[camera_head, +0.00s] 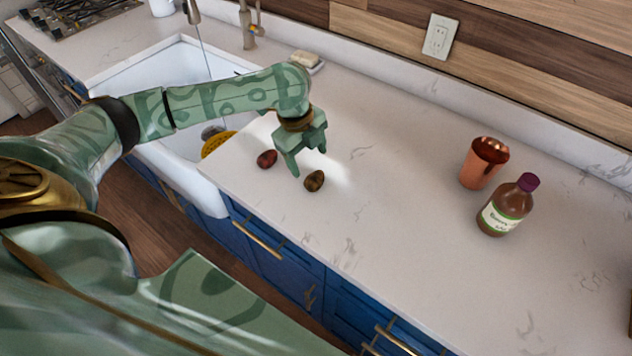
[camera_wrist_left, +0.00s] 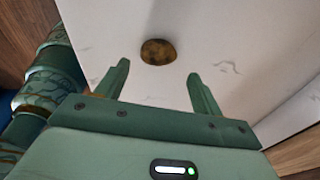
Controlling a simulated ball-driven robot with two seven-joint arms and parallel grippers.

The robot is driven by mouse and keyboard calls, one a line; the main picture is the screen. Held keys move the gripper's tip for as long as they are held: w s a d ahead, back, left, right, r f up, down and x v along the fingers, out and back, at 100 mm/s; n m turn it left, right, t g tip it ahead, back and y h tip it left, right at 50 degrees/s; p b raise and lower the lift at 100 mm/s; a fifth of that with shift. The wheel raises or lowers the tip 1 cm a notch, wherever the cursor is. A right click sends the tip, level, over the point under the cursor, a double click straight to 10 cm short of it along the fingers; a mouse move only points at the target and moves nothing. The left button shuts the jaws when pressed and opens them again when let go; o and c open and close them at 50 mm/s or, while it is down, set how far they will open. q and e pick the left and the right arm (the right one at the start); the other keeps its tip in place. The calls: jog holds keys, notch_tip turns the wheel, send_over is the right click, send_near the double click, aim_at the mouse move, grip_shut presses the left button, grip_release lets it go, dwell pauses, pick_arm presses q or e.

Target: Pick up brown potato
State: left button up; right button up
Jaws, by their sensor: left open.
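The brown potato (camera_head: 314,181) lies on the white counter near its front edge, right of the sink. A dark red potato-like item (camera_head: 267,159) lies to its left, nearer the sink. My left gripper (camera_head: 309,163) is open and empty above the counter, close to the brown potato, with its fingers pointing down. In the left wrist view the brown potato (camera_wrist_left: 158,52) sits beyond the fingertips of the open gripper (camera_wrist_left: 157,72), apart from both fingers. The right gripper does not show.
A white sink (camera_head: 150,72) with running water is at left, with a yellow item (camera_head: 217,143) at its edge. A copper cup (camera_head: 483,163) and a brown bottle (camera_head: 507,206) stand at right. A soap dish (camera_head: 306,62) is at the back. The middle counter is clear.

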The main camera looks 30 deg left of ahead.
aim_at(313, 175)
pick_arm(q)
jog(key=shift+w+d+f, duration=0.1)
jog(key=shift+d+f, duration=0.05)
jog(key=shift+f, duration=0.95)
jog(key=f, duration=0.1)
jog(key=f+b, duration=0.1)
jog(key=f, duration=0.1)
jog(key=f+b, duration=0.1)
jog(key=shift+w+d+f, duration=0.25)
jog(key=shift+d+f, duration=0.05)
jog(key=shift+d, duration=0.1)
jog(key=shift+r, duration=0.1)
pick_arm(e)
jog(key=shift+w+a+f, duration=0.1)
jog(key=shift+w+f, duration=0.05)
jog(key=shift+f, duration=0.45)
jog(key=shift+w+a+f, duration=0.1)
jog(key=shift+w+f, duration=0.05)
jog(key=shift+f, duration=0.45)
pick_arm(q)
jog(key=c, duration=0.8)
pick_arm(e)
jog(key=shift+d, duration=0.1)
